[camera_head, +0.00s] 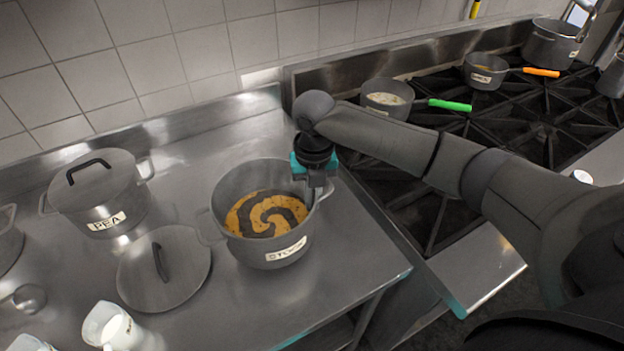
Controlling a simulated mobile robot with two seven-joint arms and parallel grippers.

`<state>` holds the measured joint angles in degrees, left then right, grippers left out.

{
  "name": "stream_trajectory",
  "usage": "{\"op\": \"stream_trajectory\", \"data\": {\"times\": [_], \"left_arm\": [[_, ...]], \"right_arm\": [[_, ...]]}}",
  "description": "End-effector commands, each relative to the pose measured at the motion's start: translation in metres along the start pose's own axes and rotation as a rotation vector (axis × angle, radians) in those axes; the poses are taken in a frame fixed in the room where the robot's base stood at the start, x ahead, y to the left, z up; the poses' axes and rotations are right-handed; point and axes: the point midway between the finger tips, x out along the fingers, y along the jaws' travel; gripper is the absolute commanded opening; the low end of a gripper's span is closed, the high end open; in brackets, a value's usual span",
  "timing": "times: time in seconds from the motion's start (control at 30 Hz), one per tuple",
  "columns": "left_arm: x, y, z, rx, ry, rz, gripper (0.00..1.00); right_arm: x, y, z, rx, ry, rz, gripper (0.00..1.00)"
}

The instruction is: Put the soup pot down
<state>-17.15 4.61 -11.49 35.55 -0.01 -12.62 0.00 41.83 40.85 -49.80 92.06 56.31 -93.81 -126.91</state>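A grey soup pot (254,253) with a white label stands upright at the right part of the steel table; I cannot tell whether its base touches the top. Orange soup (268,213) with a dark swirl is in it. My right gripper (315,186) is at the pot's right side, pointing down at the rim and side handle. Its fingers are partly hidden by the wrist, and whether they are closed on the handle is unclear. My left gripper is not in view.
A lid (164,268) lies left of the pot. A lidded pot labelled PEA (103,209) stands behind it. White cups (108,326) are at the front left. The stove (500,135) at right holds pans with a green handle (450,105) and an orange handle (541,72).

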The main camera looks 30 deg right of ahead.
Motion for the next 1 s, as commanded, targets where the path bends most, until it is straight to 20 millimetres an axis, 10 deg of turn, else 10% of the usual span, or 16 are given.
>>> {"op": "stream_trajectory", "data": {"times": [1.0], "left_arm": [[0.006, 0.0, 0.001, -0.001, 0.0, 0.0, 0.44]], "right_arm": [[0.057, 0.001, 0.003, 0.0, -0.008, 0.008, 0.0]]}}
